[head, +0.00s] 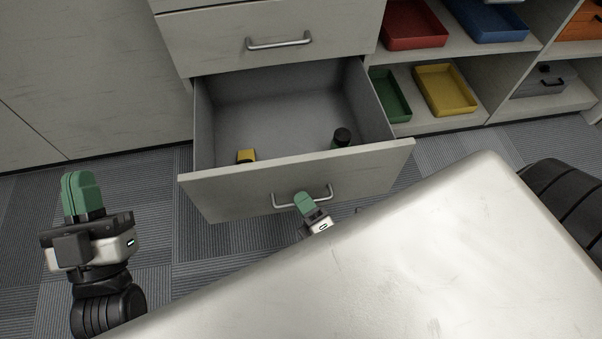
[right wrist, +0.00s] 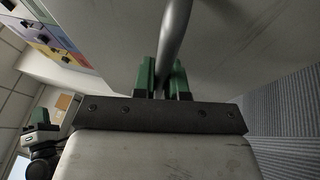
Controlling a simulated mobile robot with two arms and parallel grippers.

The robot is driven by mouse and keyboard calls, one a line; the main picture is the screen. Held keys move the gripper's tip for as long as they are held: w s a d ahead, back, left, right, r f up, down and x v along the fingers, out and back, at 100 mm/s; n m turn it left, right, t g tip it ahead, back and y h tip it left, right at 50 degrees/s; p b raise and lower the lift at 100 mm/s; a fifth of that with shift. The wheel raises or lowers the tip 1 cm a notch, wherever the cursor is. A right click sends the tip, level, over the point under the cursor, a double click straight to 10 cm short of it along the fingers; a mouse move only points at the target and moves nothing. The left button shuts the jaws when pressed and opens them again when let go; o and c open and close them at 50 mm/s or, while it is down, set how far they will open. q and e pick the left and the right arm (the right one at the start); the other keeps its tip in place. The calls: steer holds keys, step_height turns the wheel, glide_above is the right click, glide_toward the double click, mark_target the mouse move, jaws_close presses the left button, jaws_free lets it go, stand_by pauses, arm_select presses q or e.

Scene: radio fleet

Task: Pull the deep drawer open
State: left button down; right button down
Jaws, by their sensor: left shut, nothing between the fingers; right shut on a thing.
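The deep drawer (head: 232,190) is the lower drawer of the grey cabinet, and it stands well open in the head view. Its bar handle (head: 329,194) is on the front panel. My right gripper (head: 303,199) is at the handle, and in the right wrist view its green fingers are shut on the handle bar (right wrist: 174,42). Inside the drawer lie a yellow item (head: 246,156) at the front left and a dark cylinder (head: 342,136) at the right. My left gripper (head: 80,192) is shut and empty, apart from the drawer over the carpet at the left.
A closed drawer with a handle (head: 279,42) is above. Open shelves at the right hold red (head: 413,25), blue (head: 487,18), green (head: 389,94) and yellow (head: 445,90) trays and a grey case (head: 541,83). Carpet (head: 150,210) is clear left of the drawer.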

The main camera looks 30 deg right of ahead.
arm_select(q)
steer(key=shift+w+f, duration=0.1)
arm_select(e)
steer(key=shift+s, duration=0.15)
steer(key=c, duration=1.2)
jaws_free()
steer(key=shift+s, duration=0.1)
